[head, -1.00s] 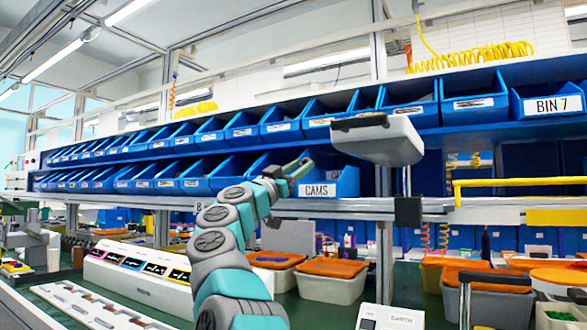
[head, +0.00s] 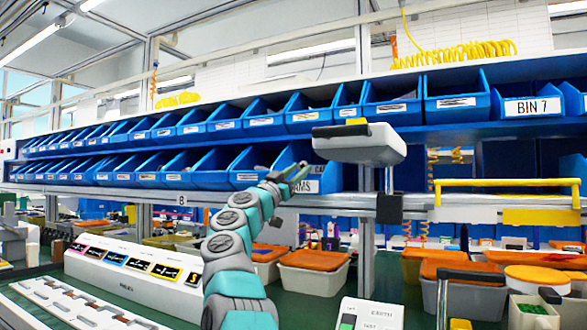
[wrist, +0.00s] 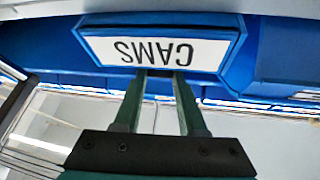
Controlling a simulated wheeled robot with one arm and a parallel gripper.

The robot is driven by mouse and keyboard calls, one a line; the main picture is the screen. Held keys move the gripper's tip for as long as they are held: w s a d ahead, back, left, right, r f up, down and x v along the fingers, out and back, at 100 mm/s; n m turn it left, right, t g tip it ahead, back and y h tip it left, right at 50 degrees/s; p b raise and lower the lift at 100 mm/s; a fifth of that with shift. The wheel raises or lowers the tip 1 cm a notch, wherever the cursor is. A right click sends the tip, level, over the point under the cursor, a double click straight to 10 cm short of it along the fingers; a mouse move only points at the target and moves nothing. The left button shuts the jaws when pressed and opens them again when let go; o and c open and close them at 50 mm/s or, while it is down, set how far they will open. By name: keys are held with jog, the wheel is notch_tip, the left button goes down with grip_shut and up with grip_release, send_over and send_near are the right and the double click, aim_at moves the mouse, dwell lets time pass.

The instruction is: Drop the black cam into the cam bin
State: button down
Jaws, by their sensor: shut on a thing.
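The cam bin is a blue shelf bin (head: 328,184) with a white CAMS label, in the lower row in the head view. My gripper (head: 298,172) is in front of it, overlapping its label in the picture. In the wrist view the bin (wrist: 90,45) fills the top, its label upside down. The two green fingers of my gripper (wrist: 158,80) reach up to the label's edge, and their tips are hidden there. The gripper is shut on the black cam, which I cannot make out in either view.
A grey box-shaped fixture (head: 360,145) on a post stands just right of the cam bin. More blue bins line both shelf rows, including BIN 7 (head: 530,106). A yellow rail (head: 505,183) runs at the right. Orange-lidded tubs (head: 313,262) stand below.

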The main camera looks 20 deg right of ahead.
jog(key=shift+w+d+f, duration=0.15)
jog(key=shift+w+d, duration=0.05)
jog(key=shift+w, duration=0.1)
jog(key=shift+c, duration=2)
grip_release()
jog(key=b+v, duration=0.3)
jog(key=v, duration=0.4)
jog(key=shift+a+f, duration=0.15)
jog(key=shift+a, duration=0.2)
jog(key=shift+s, duration=0.15)
